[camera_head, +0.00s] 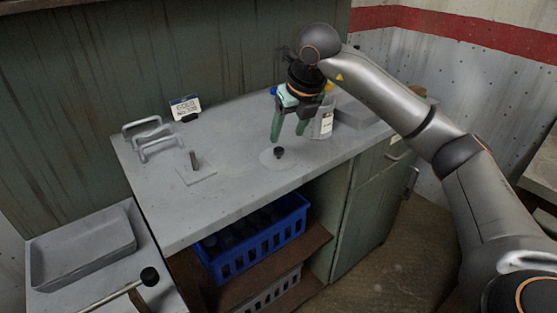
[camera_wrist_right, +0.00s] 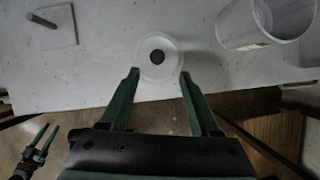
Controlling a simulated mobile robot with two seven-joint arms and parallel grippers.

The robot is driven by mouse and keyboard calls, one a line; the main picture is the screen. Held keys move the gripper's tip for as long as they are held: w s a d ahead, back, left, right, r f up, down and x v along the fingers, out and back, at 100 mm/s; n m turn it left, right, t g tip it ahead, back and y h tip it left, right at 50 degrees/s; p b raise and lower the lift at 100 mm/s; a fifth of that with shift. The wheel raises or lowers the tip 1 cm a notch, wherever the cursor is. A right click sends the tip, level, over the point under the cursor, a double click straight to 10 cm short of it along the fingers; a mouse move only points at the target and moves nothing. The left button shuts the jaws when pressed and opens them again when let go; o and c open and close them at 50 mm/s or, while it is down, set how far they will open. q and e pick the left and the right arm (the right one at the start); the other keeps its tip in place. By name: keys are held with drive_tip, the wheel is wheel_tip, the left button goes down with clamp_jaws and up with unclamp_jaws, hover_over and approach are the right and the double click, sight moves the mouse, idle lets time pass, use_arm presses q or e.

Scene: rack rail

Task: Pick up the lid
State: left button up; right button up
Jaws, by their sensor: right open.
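The lid is a pale round disc (camera_head: 267,161) with a dark knob (camera_head: 279,153) at its middle, lying flat on the grey worktop near its front edge. In the right wrist view the lid (camera_wrist_right: 145,68) lies just beyond the fingertips, with its knob roughly centred between them. My right gripper (camera_head: 289,136) is open and empty above the lid, its green fingers pointing down; it also shows in the wrist view (camera_wrist_right: 159,73). My left gripper (camera_wrist_right: 44,142) shows small at the lower left of the wrist view, its green fingers apart and empty.
A white container (camera_head: 325,122) stands behind and right of the lid; its open top shows in the wrist view (camera_wrist_right: 262,40). A plate with an upright peg (camera_head: 196,175) and metal handles (camera_head: 150,140) are to the left. A blue crate (camera_head: 262,240) sits below the worktop.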

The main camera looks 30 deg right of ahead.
sight(279, 149)
drive_tip(key=b+x, duration=0.1)
drive_tip(key=x, duration=0.6)
drive_tip(key=shift+w+a+r, duration=0.1)
drive_tip(key=shift+w+a, duration=0.1)
drive_tip(key=shift+a, duration=0.05)
clamp_jaws()
idle(0.3)
